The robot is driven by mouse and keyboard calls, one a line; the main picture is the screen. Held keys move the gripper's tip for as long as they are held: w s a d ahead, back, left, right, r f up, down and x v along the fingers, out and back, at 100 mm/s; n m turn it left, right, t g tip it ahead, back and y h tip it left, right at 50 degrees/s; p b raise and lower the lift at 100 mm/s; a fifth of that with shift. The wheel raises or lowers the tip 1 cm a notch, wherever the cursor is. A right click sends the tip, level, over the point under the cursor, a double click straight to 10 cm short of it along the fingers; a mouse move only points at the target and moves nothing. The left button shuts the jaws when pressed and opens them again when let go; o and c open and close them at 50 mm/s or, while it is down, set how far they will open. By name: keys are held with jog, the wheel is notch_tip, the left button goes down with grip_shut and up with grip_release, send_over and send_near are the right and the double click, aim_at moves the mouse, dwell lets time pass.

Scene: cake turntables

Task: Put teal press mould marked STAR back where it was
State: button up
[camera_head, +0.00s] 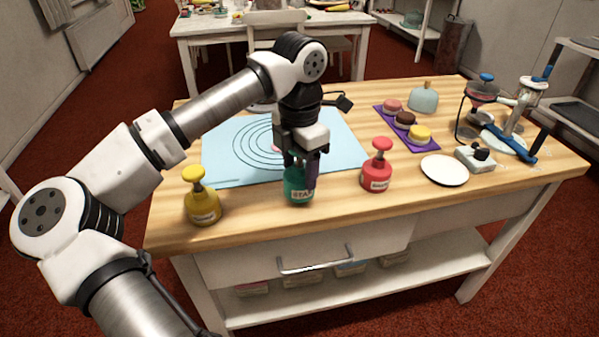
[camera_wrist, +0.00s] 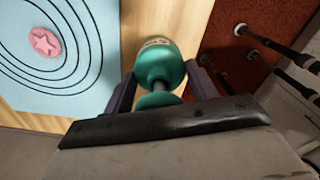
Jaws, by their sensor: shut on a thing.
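The teal press mould marked STAR (camera_head: 298,186) is upright at the front edge of the light blue mat, between the yellow and red moulds. I cannot tell if its base touches the wood. My gripper (camera_head: 301,160) points down from above and is shut on the mould's upper part, which the fingers hide. In the wrist view the teal mould (camera_wrist: 160,66) sits between my two fingers (camera_wrist: 162,88), with its white label partly showing at the far side. A pink star-marked disc (camera_wrist: 45,45) lies on the ringed mat (camera_wrist: 85,90).
A yellow press mould (camera_head: 203,203) stands to the left and a red one (camera_head: 377,172) to the right. A white plate (camera_head: 444,170), a small scale-like box (camera_head: 475,158) and a purple tray (camera_head: 394,117) with several cakes lie farther right. Bare wood runs along the front edge.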

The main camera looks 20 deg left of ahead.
jog(key=shift+f, duration=0.9)
jog(key=shift+f, duration=0.1)
jog(key=o, duration=1.2)
jog(key=shift+c, duration=0.2)
notch_tip(320, 180, up, 12)
jog(key=shift+r, duration=0.15)
